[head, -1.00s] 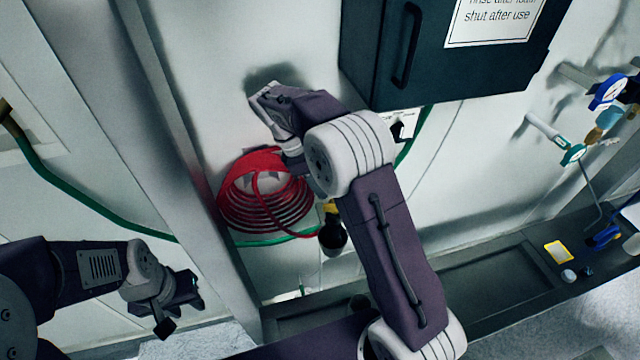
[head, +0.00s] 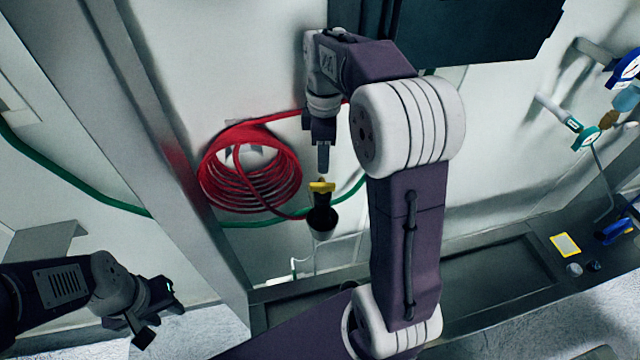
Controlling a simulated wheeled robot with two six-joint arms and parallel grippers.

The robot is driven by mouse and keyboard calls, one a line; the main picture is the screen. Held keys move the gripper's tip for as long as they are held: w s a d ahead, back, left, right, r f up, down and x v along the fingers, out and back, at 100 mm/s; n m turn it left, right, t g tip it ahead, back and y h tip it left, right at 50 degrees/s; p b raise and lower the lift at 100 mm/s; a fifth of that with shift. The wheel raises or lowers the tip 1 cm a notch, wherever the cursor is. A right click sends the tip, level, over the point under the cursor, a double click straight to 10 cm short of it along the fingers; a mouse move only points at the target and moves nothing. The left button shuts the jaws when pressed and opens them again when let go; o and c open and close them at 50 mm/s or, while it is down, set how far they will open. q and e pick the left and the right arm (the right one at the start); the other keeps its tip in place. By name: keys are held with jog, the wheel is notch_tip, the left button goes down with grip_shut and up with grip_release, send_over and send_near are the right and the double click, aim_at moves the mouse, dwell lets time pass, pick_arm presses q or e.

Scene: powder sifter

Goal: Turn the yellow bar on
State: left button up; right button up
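The yellow bar (head: 322,187) is a short handle lying roughly crosswise on top of a black fitting (head: 322,220) on the wall, just right of the red hose coil. My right gripper (head: 323,165) points down just above the yellow bar, with a small gap or light contact that I cannot tell apart. Its fingers look close together, seen edge-on, so their opening is unclear. My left gripper (head: 158,312) is at the lower left, far from the bar, with its two fingers apart and nothing between them.
A coiled red hose (head: 215,190) hangs left of the bar. A green hose (head: 90,195) runs along the wall. A dark cabinet (head: 490,35) is above my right arm. Gauges and valves (head: 585,138) stand at the right, above a dark trough (head: 490,272).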

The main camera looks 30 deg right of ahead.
aim_at(323, 184)
notch_tip(323, 184, down, 8)
jog(key=shift+f+p, duration=0.2)
jog(key=shift+p, duration=0.35)
jog(key=shift+w+a+f, duration=0.15)
jog(key=shift+a+f, duration=0.05)
jog(key=shift+f, duration=0.15)
jog(key=shift+d, duration=0.1)
jog(key=shift+c, duration=0.4)
grip_shut()
